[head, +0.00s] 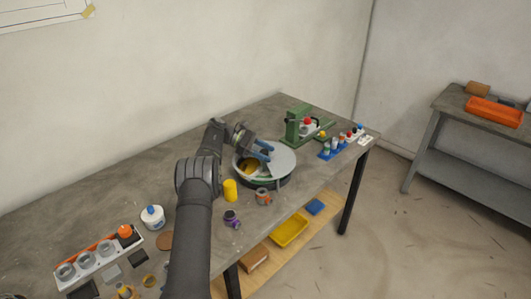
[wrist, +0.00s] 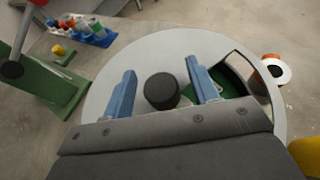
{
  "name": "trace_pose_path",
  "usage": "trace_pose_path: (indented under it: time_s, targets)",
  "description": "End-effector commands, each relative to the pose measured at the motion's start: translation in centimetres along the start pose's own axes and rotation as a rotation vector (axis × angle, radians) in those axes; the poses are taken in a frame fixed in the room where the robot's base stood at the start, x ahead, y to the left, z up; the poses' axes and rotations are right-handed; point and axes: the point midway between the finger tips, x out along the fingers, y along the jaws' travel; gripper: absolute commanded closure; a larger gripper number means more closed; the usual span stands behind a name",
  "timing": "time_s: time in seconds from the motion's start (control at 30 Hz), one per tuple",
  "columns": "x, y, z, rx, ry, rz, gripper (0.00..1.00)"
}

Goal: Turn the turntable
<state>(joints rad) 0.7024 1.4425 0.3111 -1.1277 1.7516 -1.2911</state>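A cut-out at the disc's right shows green (wrist: 232,88) beneath. My gripper (head: 265,150) is over the disc. In the wrist view its blue fingers (wrist: 161,67) are open, one on each side of the knob, with a gap on both sides. I cannot tell whether the fingertips are level with the knob or above it. My gripper hides the knob in the head view.
A green press (head: 297,125) and a blue rack of bottles (head: 333,147) stand behind and right of the turntable. A yellow cylinder (head: 230,190), an orange-and-grey part (head: 263,197) and a purple part (head: 232,218) stand close in front. The bench's left rear is bare.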

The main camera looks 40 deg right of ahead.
Motion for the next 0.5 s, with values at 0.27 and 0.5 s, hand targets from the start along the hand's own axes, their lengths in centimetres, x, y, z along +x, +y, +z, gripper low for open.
trace_pose_path:
  time_s: [0.27,0.5]
  targets:
    - [-0.8,0.0,1.9,0.003,0.001,0.001,0.46]
    - [-0.7,-0.7,5.3,0.000,-0.001,-0.001,0.46]
